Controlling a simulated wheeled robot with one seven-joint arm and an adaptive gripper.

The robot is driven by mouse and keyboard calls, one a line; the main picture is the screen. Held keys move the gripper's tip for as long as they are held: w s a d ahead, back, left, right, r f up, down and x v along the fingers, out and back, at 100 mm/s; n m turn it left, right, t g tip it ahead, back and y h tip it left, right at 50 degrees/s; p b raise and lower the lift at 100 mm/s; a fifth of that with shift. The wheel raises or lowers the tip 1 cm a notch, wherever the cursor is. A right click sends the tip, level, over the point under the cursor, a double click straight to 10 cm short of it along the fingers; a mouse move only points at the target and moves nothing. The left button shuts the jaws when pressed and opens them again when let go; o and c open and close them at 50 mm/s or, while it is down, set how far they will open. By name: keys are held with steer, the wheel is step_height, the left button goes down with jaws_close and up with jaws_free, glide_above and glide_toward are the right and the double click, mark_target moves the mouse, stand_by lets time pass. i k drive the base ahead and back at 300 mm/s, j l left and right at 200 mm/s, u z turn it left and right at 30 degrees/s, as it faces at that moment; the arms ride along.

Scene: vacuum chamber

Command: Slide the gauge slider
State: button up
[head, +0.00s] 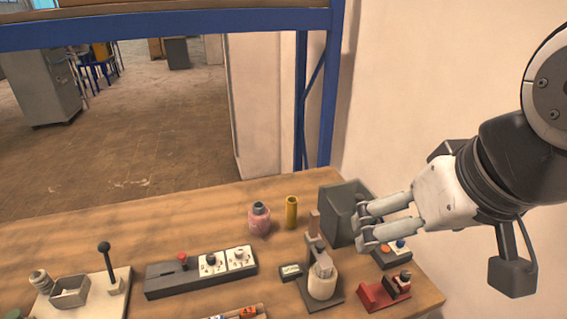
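No part is clearly marked as the gauge slider. A small red base (371,299) with a dark block (392,287) on it sits near the table's right front. A long dark box (160,282) with a red knob (183,260) on top lies left of centre. Either could carry the slider; I cannot tell which. My gripper (362,225) is at the right, its grey fingers pointing left and spread apart with nothing held. It is above the table, in front of a grey bin, apart from both candidates.
A grey bin (339,213) and a button box (385,262) are close to my gripper. A stand with a white cup (322,287), a pink jar (259,220) and a yellow cylinder (291,212) stand nearby. A lever plate (116,303) is at left. The table's back left is clear.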

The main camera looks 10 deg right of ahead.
mark_target(317, 246)
steer(key=k+j+z, duration=0.1)
steer(key=k+j, duration=0.3)
steer(key=k, duration=0.2)
steer(key=i+j+z, duration=0.1)
steer(key=z, duration=0.25)
steer(key=i+j+z, duration=0.1)
steer(key=z, duration=0.2)
